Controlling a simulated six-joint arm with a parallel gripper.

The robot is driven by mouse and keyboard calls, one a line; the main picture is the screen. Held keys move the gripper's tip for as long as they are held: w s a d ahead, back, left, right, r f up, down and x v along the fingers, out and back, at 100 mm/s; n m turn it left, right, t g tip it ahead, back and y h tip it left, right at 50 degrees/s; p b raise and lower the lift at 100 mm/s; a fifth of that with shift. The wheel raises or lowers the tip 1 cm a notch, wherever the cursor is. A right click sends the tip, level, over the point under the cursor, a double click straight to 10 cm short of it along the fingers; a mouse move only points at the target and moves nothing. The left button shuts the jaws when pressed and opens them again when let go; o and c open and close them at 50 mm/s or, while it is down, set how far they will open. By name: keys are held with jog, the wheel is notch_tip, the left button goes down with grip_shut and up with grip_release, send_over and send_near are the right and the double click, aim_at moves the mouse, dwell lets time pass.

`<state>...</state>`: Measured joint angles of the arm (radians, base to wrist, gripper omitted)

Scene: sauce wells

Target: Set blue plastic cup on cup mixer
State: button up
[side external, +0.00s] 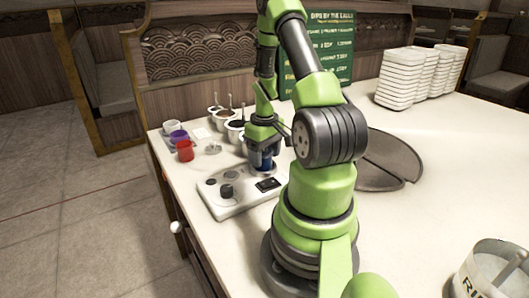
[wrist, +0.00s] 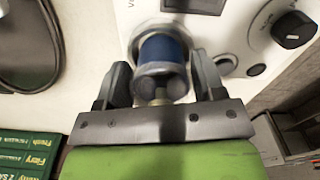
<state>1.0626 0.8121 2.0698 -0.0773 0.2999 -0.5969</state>
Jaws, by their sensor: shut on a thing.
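The blue plastic cup (wrist: 163,50) is between the two dark fingers of my gripper (wrist: 162,78) in the wrist view. In the side view, the cup (side external: 262,161) shows under my gripper (side external: 264,147), at the back part of the white cup mixer (side external: 226,205). The cup looks roughly upright. My gripper is shut on it. The mixer has a black knob (wrist: 293,30) and a small dark panel. I cannot tell whether the cup's base touches the mixer, as the gripper and cup hide that spot.
A red cup (side external: 185,151), a purple cup (side external: 178,136) and a white cup (side external: 171,126) stand at the left edge. Several sauce wells (side external: 234,126) with ladles are behind the gripper. White container stacks (side external: 398,85) stand at the back right. The right counter is mostly clear.

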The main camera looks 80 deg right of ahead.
jog(key=shift+f, duration=0.3)
dwell(0.5)
jog(key=o, duration=1)
jog(key=shift+r, duration=4)
